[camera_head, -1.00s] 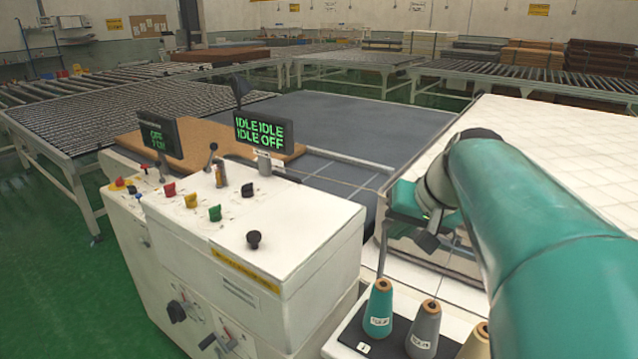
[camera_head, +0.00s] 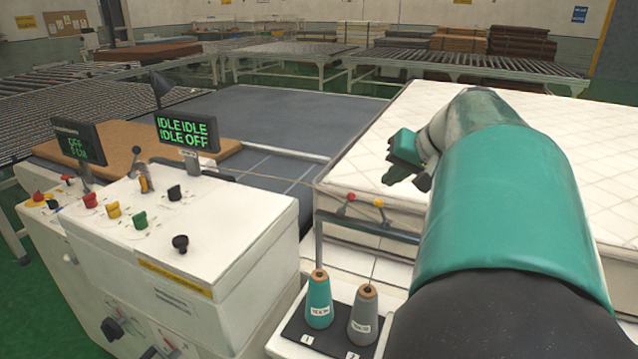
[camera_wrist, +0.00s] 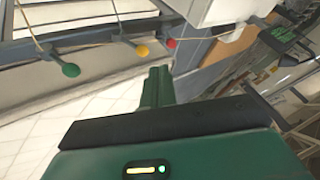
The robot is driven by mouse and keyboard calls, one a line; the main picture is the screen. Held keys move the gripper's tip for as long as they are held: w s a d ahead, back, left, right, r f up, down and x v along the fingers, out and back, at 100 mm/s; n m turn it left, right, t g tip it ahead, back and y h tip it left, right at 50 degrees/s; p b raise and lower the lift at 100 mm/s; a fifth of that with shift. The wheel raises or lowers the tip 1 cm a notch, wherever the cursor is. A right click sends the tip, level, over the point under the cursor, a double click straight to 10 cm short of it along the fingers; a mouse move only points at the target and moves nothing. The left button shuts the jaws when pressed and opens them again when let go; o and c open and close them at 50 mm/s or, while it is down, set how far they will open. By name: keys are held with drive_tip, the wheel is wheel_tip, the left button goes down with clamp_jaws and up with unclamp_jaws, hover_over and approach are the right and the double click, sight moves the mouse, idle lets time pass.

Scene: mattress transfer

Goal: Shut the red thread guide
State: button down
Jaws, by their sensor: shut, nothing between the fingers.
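The red thread guide (camera_head: 351,197) is a small red knob on the grey rail in front of the white mattress. It also shows in the wrist view (camera_wrist: 171,43), with a thread running from it. The yellow guide (camera_head: 379,203) is beside it, and a green guide (camera_wrist: 70,70) is farther left in the wrist view. My gripper (camera_head: 391,178) is shut and empty, above and right of the red guide in the head view and apart from it. Its fingers (camera_wrist: 157,76) point toward the rail in the wrist view. I cannot tell whether the red guide is open or shut.
A teal thread cone (camera_head: 319,302) and a grey one (camera_head: 362,318) stand on a dark tray below the rail. The white control cabinet (camera_head: 215,245) with knobs and screens is at left. The quilted mattress (camera_head: 400,105) lies behind my gripper.

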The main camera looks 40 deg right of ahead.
sight(348, 202)
drive_tip(key=x, duration=1)
drive_tip(key=shift+s, duration=0.1)
drive_tip(key=shift+w+r+g, duration=0.15)
drive_tip(key=shift+w+g, duration=0.05)
drive_tip(key=shift+g, duration=0.2)
